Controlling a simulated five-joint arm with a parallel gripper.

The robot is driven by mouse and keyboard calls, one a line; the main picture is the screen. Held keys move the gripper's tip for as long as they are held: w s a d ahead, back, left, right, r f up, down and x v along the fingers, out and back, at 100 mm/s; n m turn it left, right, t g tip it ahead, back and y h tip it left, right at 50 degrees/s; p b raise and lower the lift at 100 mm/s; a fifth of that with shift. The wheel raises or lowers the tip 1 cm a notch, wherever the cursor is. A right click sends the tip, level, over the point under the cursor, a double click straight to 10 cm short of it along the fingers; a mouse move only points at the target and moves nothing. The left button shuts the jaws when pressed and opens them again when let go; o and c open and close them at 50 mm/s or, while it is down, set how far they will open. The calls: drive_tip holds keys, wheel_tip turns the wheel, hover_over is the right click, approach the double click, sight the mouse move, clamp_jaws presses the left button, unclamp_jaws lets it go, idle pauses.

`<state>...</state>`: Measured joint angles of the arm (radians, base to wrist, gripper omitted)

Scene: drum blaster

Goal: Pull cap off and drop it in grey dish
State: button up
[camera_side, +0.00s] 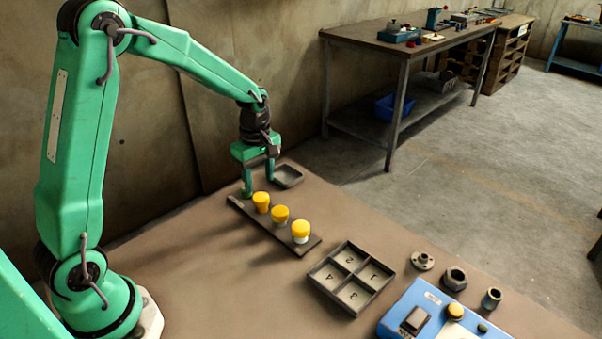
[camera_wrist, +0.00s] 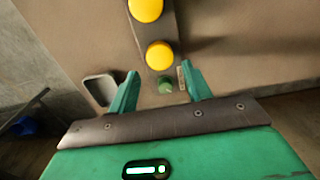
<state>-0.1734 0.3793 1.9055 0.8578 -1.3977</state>
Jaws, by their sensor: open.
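A dark rack (camera_side: 238,206) holds a row of three yellow-capped pieces (camera_side: 280,212), and a small green piece (camera_side: 247,194) stands at its far end. In the wrist view, the green piece (camera_wrist: 166,85) shows between my fingers, with the nearest yellow cap (camera_wrist: 159,55) just beyond it. I cannot tell whether the green piece has a cap. My gripper (camera_side: 259,186) is open and points down over that end of the rack. It also shows in the wrist view (camera_wrist: 158,70), holding nothing. A grey dish (camera_side: 287,176) lies beyond the gripper, left of my fingers in the wrist view (camera_wrist: 100,88).
A four-compartment numbered tray (camera_side: 350,279) sits right of the rack. Loose metal parts, including a nut (camera_side: 455,278), and a blue control box (camera_side: 425,312) lie near the table's front right. A separate workbench (camera_side: 410,35) stands behind. Table left of the rack is clear.

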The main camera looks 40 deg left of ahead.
sight(261, 196)
drive_tip(key=shift+f, duration=2.6)
drive_tip(key=c, duration=0.8)
drive_tip(key=shift+r, duration=0.25)
drive_tip(key=shift+r, duration=0.4)
drive_tip(key=shift+r, duration=0.3)
drive_tip(key=shift+r, duration=0.7)
